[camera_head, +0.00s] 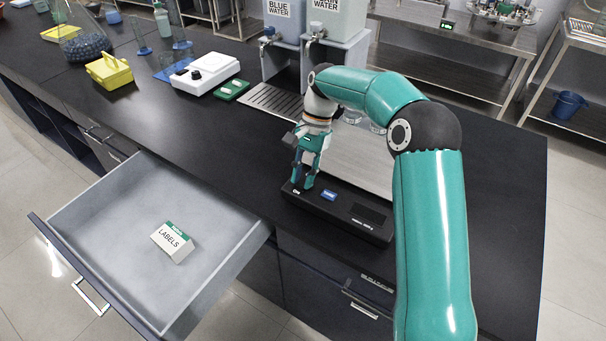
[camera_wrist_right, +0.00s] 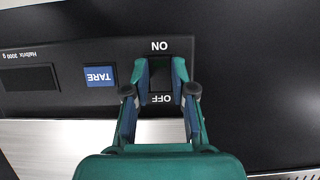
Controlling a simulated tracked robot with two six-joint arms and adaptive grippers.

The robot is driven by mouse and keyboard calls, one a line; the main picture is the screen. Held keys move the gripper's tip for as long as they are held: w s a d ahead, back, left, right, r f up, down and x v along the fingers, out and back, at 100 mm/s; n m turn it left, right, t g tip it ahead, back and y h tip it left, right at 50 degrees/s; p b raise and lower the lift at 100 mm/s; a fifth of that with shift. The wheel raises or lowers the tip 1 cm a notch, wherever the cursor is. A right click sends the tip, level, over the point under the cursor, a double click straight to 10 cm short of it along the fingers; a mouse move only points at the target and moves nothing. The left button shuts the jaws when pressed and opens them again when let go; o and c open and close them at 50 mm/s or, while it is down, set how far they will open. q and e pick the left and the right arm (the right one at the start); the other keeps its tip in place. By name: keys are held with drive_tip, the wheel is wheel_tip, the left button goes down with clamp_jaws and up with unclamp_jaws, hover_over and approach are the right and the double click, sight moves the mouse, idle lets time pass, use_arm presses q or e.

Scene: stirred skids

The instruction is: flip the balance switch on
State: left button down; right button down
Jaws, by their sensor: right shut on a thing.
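The black balance (camera_head: 345,222) sits on the dark bench, its front panel facing the bench's front edge. Its silver pan (camera_head: 362,165) lies behind the panel, partly hidden by my right arm. In the wrist view, the balance switch (camera_wrist_right: 160,76) is a small dark block between the white words ON and OFF. My right gripper (camera_head: 304,184) points down at the panel's left end. In the wrist view its green and blue fingers (camera_wrist_right: 161,82) are shut on the switch, one on each side. The exact tilt of the switch is hard to tell. My left gripper is not in view.
A blue TARE button (camera_head: 329,194) and a dark display (camera_head: 368,215) lie beside the switch. An open drawer (camera_head: 110,240) with a LABELS box (camera_head: 172,242) sticks out at front left. Water containers (camera_head: 338,22) stand behind. The bench right of the balance is clear.

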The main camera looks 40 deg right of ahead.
drive_tip(key=shift+s+a+f+t+h+b, duration=0.1)
drive_tip(key=shift+a+f+t+h+b, duration=0.2)
drive_tip(key=shift+h+b, duration=0.7)
drive_tip(key=shift+r+h+b, duration=0.2)
drive_tip(key=shift+h+b, duration=0.1)
drive_tip(key=shift+b, duration=0.2)
drive_tip(key=c, duration=1)
unclamp_jaws()
drive_tip(key=shift+o, duration=0.2)
drive_tip(key=shift+r, duration=0.1)
wheel_tip(320, 180, up, 12)
drive_tip(key=d, duration=0.1)
drive_tip(key=shift+w+d, duration=0.2)
drive_tip(key=shift+w, duration=0.1)
